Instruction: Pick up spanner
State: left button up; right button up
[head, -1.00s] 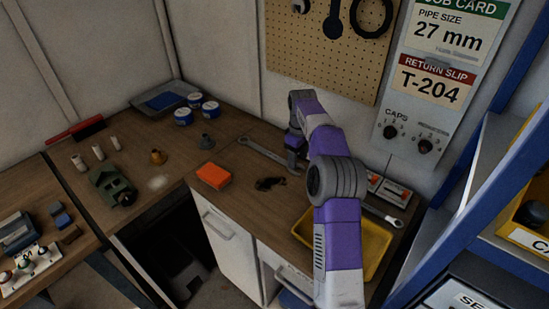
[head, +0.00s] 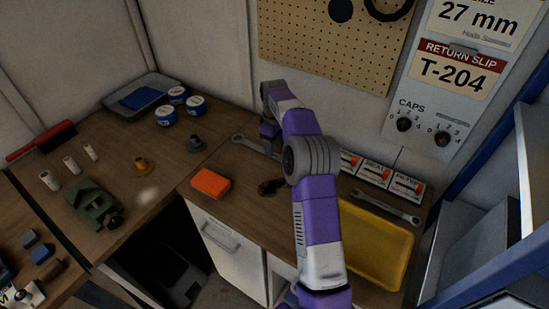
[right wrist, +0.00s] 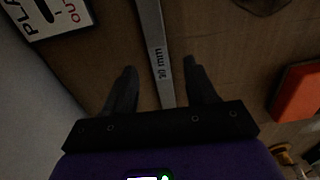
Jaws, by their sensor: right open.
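A long steel spanner (head: 248,143) lies on the wooden bench by the back wall; its ring end shows left of my right arm and the rest is hidden behind it. In the right wrist view its flat shank (right wrist: 155,50), with a size marking in mm, runs down between the fingers. My right gripper (right wrist: 158,85) is open, with a finger on each side of the shank and a gap to both. In the head view my right gripper (head: 268,132) is mostly hidden by its own arm. A second, smaller spanner (head: 388,207) lies farther right. My left gripper is not in view.
An orange box (head: 210,184) and a small dark object (head: 270,187) lie in front of the spanner. A yellow tray (head: 385,250) and several labelled boxes (head: 375,171) are to the right. A grey fitting (head: 196,144) stands to the left. The pegboard wall (head: 320,45) rises behind.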

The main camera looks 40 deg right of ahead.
notch_tip(320, 180, down, 3)
jog(key=shift+r+b, duration=0.1)
jog(key=shift+b, duration=0.25)
jog(key=shift+c, duration=0.2)
grip_shut()
